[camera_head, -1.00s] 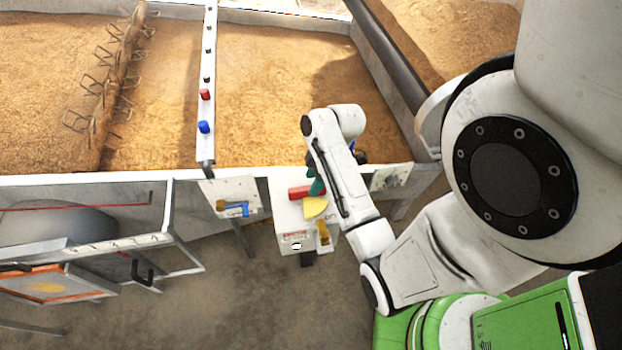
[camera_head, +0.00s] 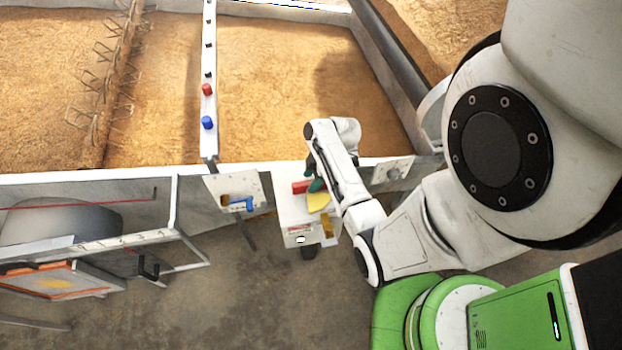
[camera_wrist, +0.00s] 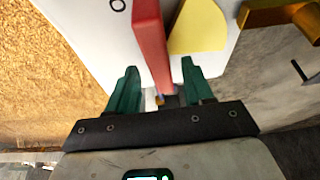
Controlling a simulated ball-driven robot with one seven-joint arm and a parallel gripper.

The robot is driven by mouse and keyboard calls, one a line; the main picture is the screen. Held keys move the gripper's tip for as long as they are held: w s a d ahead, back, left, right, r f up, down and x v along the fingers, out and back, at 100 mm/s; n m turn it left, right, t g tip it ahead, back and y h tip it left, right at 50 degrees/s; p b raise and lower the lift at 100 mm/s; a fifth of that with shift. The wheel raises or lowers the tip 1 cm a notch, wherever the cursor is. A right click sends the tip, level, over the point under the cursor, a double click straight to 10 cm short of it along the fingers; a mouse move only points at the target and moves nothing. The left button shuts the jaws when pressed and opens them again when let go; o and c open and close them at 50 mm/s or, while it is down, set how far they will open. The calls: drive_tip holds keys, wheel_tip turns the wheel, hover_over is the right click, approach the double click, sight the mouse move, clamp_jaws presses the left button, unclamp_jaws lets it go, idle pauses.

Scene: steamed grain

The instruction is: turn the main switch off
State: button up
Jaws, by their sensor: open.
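The main switch is a red handle (camera_head: 301,187) on a white box (camera_head: 291,215), beside a yellow plate (camera_head: 318,202). In the wrist view the red handle (camera_wrist: 151,40) points down toward my gripper, with the yellow plate (camera_wrist: 198,27) to its right. My gripper (camera_wrist: 160,82) is open. Its two green fingers lie to either side of the handle's lower end in the picture; I cannot tell whether they touch it. In the head view my gripper (camera_head: 313,178) is at the box's upper right, partly hidden by my arm.
A panel with a blue handle (camera_head: 238,205) is left of the box. Grain beds (camera_head: 280,90) lie beyond the white rim. Concrete floor (camera_head: 235,290) in front is mostly clear.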

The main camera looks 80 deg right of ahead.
drive_tip(key=shift+w+f, duration=0.1)
drive_tip(key=shift+f, duration=0.25)
drive_tip(key=shift+c, duration=0.3)
drive_tip(key=shift+a, duration=0.1)
clamp_jaws()
